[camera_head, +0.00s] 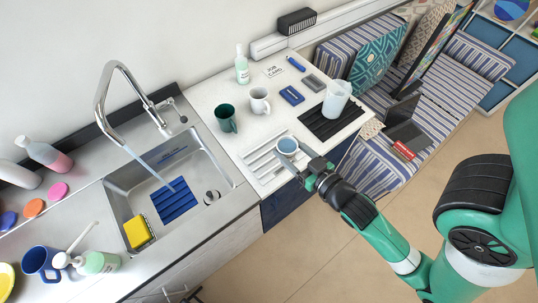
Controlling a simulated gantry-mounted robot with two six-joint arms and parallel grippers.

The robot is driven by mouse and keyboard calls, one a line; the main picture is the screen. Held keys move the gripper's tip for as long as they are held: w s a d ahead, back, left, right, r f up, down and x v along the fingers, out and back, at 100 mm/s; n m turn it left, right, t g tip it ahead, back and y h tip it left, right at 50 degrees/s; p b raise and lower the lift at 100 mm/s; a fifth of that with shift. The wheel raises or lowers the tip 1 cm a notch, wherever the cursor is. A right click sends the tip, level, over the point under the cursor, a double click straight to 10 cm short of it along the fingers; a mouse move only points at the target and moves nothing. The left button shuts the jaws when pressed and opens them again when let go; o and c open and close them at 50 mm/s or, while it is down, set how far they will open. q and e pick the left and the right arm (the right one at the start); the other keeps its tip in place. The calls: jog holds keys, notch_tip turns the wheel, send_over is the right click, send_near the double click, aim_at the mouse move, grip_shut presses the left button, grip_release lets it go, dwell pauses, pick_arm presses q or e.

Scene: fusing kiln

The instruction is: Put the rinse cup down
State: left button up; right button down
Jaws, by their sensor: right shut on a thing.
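The rinse cup (287,146) is a small pale blue cup, seen from above with its opening up. It is at the front edge of the white worktop, over the right part of a white grooved drainer (258,170). My right gripper (304,169) comes in from the lower right and is shut on the cup's near right side. I cannot tell whether the cup's base touches the surface. My left gripper is not in view.
A dark green mug (226,119) and a white mug (259,102) stand behind the drainer. A clear jug (337,97) stands on a black ribbed mat (317,125) to the right. The steel sink (118,190) is left, with its tap running.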

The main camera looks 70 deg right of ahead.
jog(key=w+d+f, duration=0.1)
jog(key=w+f, duration=0.1)
jog(key=w+f+b, duration=0.1)
jog(key=w+f, duration=0.1)
jog(key=w, duration=0.1)
jog(key=w+d+f+b, duration=0.1)
jog(key=w+f, duration=0.1)
jog(key=shift+w+d+f, duration=0.2)
jog(key=shift+d+f, duration=0.15)
jog(key=shift+f, duration=0.05)
jog(key=shift+w+f+b, duration=0.2)
jog(key=shift+f+b, duration=0.9)
jog(key=shift+f, duration=0.75)
jog(key=shift+d, duration=0.1)
jog(key=shift+f, duration=0.2)
jog(key=shift+c, duration=0.2)
grip_release()
jog(key=shift+r, duration=0.15)
